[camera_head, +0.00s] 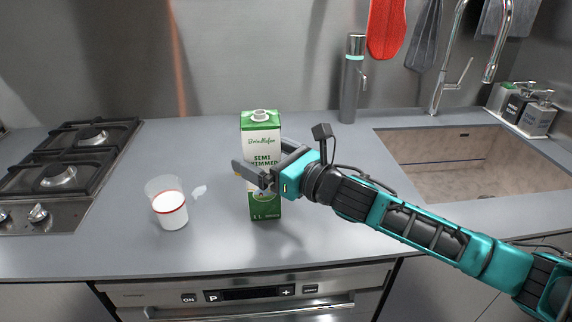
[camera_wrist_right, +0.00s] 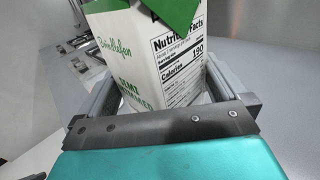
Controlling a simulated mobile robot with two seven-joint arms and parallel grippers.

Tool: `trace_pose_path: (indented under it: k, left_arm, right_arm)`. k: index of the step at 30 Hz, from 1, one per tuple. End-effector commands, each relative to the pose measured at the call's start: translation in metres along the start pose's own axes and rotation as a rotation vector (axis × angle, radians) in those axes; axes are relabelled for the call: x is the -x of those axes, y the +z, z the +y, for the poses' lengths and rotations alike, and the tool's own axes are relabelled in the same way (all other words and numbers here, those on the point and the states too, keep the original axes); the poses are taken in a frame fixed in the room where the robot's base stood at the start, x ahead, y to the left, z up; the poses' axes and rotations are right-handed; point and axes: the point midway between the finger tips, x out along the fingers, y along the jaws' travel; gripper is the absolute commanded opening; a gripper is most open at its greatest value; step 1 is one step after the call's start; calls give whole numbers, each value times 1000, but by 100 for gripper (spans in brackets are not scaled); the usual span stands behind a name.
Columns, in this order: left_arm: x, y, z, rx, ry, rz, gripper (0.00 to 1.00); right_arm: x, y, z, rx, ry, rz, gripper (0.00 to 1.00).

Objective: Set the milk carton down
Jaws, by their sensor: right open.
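The green and white milk carton (camera_head: 261,135) stands upright on the grey counter (camera_head: 330,240), its base appearing to rest on the surface. My right gripper (camera_head: 260,160) is open around the carton's middle, with one finger in front of it and the other mostly hidden behind. In the right wrist view the carton (camera_wrist_right: 145,60) stands between the two fingers, its nutrition panel facing the camera. Whether the fingers touch it is hard to tell. A clear cup (camera_head: 170,208) with white contents and a red line stands to the left. My left gripper is not in view.
A gas hob (camera_head: 65,170) is at left. A grey bottle (camera_head: 352,85) stands at the back, near the sink (camera_head: 455,155). The counter between carton and hob is mostly free.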

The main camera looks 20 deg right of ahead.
Motion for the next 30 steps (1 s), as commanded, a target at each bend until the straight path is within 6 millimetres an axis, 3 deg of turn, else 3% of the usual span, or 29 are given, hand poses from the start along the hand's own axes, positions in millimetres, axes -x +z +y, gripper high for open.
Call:
trace_pose_path:
  k: [16, 24, 30]
  left_arm:
    - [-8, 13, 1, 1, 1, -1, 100]
    - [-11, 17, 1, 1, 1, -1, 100]
    - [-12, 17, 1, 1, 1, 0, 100]
  right_arm:
    - [85, -4, 1, 0, 1, 6, 100]
    - [108, -3, 0, -1, -2, 4, 100]
    - [114, -1, 0, -1, 0, 2, 100]
